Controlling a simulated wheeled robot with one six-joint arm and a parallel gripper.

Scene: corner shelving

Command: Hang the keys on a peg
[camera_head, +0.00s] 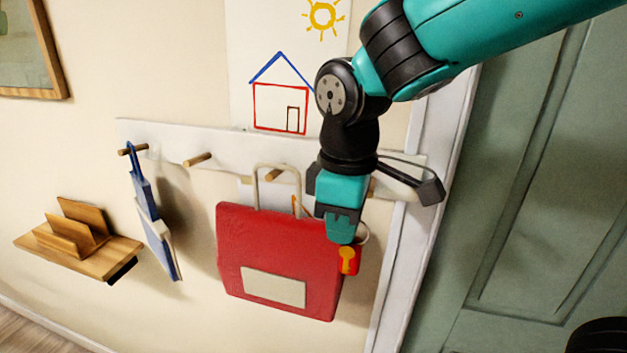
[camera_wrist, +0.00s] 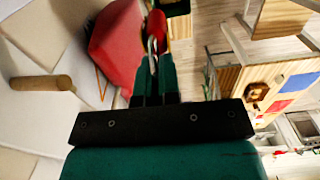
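My gripper (camera_head: 342,236) points down in front of the right part of the peg rail (camera_head: 232,147). It is shut on the keys (camera_head: 350,258), which hang below the fingertips with a red and yellow tag and a ring. In the wrist view the fingers (camera_wrist: 153,75) close on the metal ring, and the red tag (camera_wrist: 157,22) is beyond them. A bare wooden peg (camera_wrist: 40,83) sticks out to the left of the fingers in the wrist view, apart from the keys. In the head view another bare peg (camera_head: 197,160) stands left of the bag.
A red bag (camera_head: 270,245) hangs by its handle from a peg, just left of and behind the keys. A blue and white item (camera_head: 152,215) hangs on the leftmost peg (camera_head: 133,150). A wooden shelf (camera_head: 100,262) is at left; a green door (camera_head: 540,170) is at right.

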